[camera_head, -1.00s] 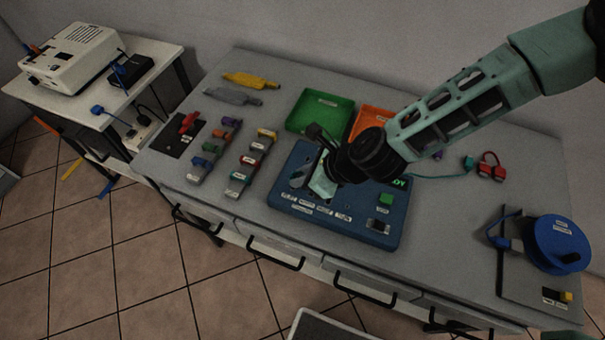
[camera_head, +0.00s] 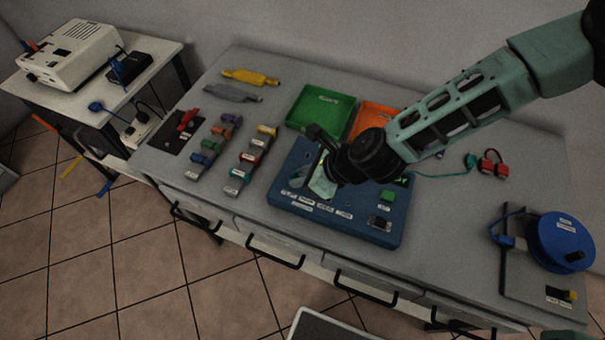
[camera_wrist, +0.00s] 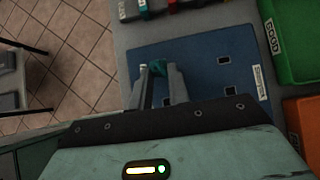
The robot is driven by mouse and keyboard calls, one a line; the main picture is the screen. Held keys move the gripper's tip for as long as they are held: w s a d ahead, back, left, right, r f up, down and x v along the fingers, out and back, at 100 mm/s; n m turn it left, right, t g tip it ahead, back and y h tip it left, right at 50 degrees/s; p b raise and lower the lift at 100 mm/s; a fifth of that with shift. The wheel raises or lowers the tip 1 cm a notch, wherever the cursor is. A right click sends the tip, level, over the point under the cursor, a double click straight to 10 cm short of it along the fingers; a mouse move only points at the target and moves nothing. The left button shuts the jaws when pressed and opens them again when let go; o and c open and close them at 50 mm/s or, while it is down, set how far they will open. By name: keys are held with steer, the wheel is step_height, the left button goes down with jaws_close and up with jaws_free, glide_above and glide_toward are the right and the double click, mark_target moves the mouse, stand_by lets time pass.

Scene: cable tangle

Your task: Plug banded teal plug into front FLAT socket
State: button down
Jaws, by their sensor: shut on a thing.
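My gripper (camera_wrist: 160,85) points down over the blue board (camera_wrist: 195,50) and is shut on a small teal plug (camera_wrist: 157,68), seen between the fingertips in the wrist view. The band on the plug cannot be made out. In the head view my gripper (camera_head: 318,182) is above the left part of the blue board (camera_head: 345,222), and my wrist hides much of the board's back. The board has small dark openings, a row of white labels near its front edge and a green block (camera_head: 387,196). The label words are too small to read, so I cannot tell which socket is FLAT.
A green tray (camera_head: 320,88) and an orange tray (camera_head: 385,112) lie behind the board. Strips with coloured plugs (camera_head: 252,158) stand to its left. A teal plug (camera_head: 470,160) on a cable and a red one (camera_head: 493,167) lie right. A blue cable reel (camera_head: 560,243) stands front right.

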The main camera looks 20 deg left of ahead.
steer(key=shift+f, duration=0.3)
steer(key=c, duration=1.3)
jaws_free()
steer(key=shift+o, duration=0.2)
steer(key=b+v, duration=0.3)
steer(key=v, duration=1.4)
steer(key=s+d+r+n+h, duration=0.3)
steer(key=s+d+r+n, duration=0.2)
steer(key=d+n, duration=0.4)
steer(key=s+d+r+n+h, duration=0.4)
steer(key=d+n, duration=0.4)
steer(key=n, duration=0.8)
step_height(320, 180, up, 2)
steer(key=shift+s+d+r+n+h, duration=0.1)
steer(key=shift+s+d+n+h, duration=0.25)
steer(key=shift+s, duration=0.45)
